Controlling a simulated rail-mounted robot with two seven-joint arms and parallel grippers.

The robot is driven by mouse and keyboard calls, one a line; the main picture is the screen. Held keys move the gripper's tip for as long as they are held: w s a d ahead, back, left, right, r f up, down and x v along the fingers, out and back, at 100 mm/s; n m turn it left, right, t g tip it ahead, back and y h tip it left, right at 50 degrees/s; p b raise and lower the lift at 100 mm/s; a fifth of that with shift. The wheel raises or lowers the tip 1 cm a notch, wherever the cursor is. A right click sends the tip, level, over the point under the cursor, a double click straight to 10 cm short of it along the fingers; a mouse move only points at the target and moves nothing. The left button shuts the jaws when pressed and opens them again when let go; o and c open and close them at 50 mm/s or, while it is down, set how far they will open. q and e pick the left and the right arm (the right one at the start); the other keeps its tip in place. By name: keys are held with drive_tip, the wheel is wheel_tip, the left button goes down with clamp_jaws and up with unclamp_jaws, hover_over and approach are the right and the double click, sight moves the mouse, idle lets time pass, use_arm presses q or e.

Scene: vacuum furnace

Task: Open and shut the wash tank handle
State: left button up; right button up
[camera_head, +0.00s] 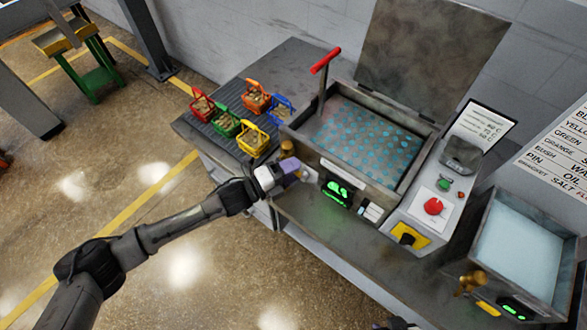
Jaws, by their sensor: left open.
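The wash tank (318,165) is a grey metal box with teal, dotted contents, and its lid (425,60) stands open at the back. A red T-shaped handle (325,61) on a grey post rises upright at the tank's left side. A brass fitting (287,148) sits at the tank's left front corner. My left gripper (296,170) is open, just in front of and below this fitting, by the tank's front face. I cannot tell whether it touches the fitting, and the fitting's lower part is hidden behind it.
Several small coloured baskets, such as the yellow one (253,141), stand left of the tank. A control panel with a red button (433,206) is to its right. A second tank (517,245) with pale contents and a brass valve (470,284) stands further right.

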use_arm(q)
drive_tip(key=shift+w+d, duration=0.1)
drive_tip(key=shift+d, duration=0.1)
clamp_jaws()
idle(0.5)
